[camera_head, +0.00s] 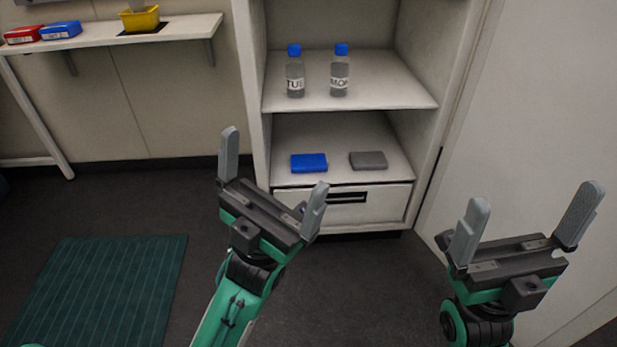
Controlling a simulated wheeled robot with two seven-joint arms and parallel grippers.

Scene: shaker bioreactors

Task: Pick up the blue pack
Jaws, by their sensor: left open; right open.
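A blue pack (309,163) lies flat on the lower shelf of the cabinet, left of a grey pack (368,160). Another blue box (61,30) sits on the wall shelf at the upper left, beside a red one. My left gripper (271,172) is open and empty, in front of the cabinet; its right finger shows just below the blue pack in the picture, and I see no contact. My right gripper (525,222) is open and empty at the right, in front of the white panel.
Two bottles with blue caps (295,72) stand on the upper cabinet shelf (390,85). A drawer (345,204) is below the lower shelf. The wall shelf (180,28) also holds a yellow bin (140,19). A green mat (100,290) lies on the floor at left.

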